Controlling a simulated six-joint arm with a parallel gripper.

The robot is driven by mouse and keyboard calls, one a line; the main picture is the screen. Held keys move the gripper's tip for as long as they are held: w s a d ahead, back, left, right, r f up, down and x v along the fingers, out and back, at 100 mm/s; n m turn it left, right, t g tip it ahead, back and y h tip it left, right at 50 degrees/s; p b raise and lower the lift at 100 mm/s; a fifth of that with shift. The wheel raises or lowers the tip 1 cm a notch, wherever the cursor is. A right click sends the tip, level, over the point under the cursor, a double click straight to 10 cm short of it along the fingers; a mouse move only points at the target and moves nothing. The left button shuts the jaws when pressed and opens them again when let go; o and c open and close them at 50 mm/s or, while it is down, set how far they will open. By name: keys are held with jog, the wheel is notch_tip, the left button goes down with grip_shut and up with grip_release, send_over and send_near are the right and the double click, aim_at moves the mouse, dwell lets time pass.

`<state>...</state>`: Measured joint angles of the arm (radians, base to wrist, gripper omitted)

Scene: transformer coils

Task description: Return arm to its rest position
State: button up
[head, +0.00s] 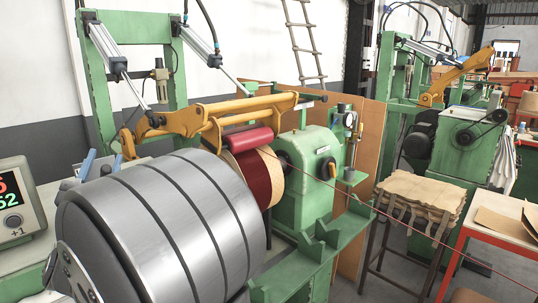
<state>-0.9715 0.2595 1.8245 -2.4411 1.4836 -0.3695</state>
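My gripper is not recognisable anywhere in the head view, so I cannot tell its pose or whether it holds anything. An orange-yellow machine arm (245,105) on the near green winding machine is lowered. Its red roller (247,140) lies against or just above a coil wound with dark red wire (255,178); I cannot tell if they touch. A thin reddish wire runs from the coil to the right. Two pneumatic cylinders (105,48) on the green frame slope down to the arm. A large grey banded cylinder fills the lower left and hides part of the machine.
A similar green machine (470,140) stands behind right, with its orange arm (462,75) raised. A display (15,205) is at the left edge. Grey floor shows between stool and machine.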

jog(key=shift+w+a+r+n, duration=0.1)
jog(key=shift+a+n, duration=0.05)
jog(key=shift+n, duration=0.15)
dwell(0.6)
jog(key=shift+s+d+f+m+t+h, duration=0.15)
jog(key=shift+d+f+m+t+h, duration=0.1)
jog(key=shift+m+h, duration=0.35)
jog(key=shift+s+d+f+m+t+h, duration=0.1)
jog(key=shift+s+f+m+t+h, duration=0.1)
jog(key=shift+m+h, duration=0.35)
jog(key=shift+s+d+f+m+t+h, duration=0.2)
jog(key=shift+m+h, duration=0.25)
jog(key=shift+m, duration=0.3)
jog(key=s+f+m+h, duration=0.1)
jog(key=s+f, duration=0.6)
jog(key=f, duration=0.1)
jog(key=shift+a, duration=0.4)
jog(key=shift+s, duration=0.15)
